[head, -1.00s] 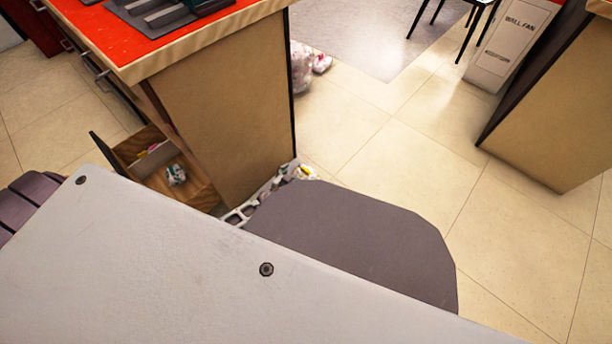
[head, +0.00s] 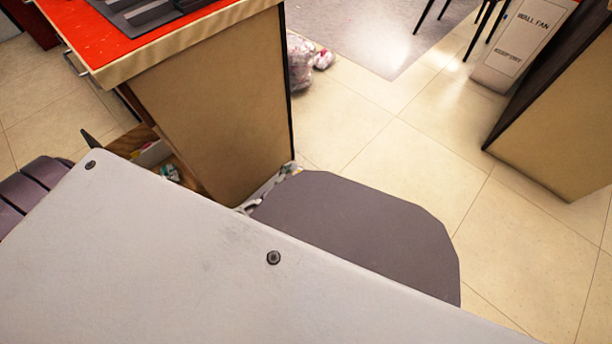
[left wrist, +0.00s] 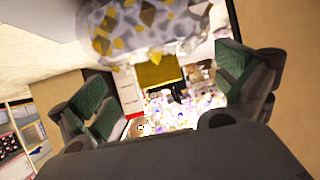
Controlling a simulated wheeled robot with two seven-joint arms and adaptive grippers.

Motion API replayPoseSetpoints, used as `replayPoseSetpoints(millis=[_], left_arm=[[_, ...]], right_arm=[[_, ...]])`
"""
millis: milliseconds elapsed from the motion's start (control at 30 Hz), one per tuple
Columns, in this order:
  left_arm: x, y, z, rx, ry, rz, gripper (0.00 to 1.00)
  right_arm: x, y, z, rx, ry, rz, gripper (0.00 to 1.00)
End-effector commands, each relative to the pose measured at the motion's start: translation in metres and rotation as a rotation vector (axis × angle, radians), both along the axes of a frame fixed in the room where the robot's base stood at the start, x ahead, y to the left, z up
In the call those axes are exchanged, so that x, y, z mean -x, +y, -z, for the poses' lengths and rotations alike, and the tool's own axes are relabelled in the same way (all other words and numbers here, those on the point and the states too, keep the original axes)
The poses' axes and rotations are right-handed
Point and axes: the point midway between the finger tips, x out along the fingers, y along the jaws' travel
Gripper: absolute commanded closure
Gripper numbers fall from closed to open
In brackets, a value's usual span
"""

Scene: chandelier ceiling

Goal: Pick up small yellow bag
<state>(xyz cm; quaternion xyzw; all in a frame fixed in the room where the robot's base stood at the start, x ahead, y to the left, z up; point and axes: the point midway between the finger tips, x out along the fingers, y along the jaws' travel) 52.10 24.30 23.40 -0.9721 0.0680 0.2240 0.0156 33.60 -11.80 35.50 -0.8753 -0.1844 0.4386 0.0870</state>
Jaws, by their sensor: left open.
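In the left wrist view my left gripper (left wrist: 165,72) is open, with its two green-padded fingers wide apart. A small yellow-brown item (left wrist: 158,72), perhaps the yellow bag, shows between and beyond the fingers, not touching either. A grey and white bag with yellow patches (left wrist: 140,28) is above it in the picture. Several blurred, colourful packets (left wrist: 180,108) lie below it. In the head view I cannot make out the yellow bag or the left gripper's fingers. My right gripper is not in view.
In the head view a cabinet (head: 215,105) with a red top stands at the upper left, an open drawer (head: 160,160) on its left side. A pinkish bag (head: 300,65) lies on the floor behind it.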

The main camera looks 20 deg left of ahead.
Motion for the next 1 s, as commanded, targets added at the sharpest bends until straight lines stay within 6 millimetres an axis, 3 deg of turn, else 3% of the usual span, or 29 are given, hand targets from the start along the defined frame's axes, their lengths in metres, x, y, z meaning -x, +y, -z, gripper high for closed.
replayPoseSetpoints(millis=[667, 1000], left_arm=[[0.0027, -0.0002, 0.0028, 0.000, -0.001, -0.001, 0.00], [0.0033, -0.0001, 0.0037, 0.000, 0.000, -0.001, 0.44]], right_arm=[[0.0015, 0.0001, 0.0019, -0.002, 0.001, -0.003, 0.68], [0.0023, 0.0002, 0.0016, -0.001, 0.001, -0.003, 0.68]])
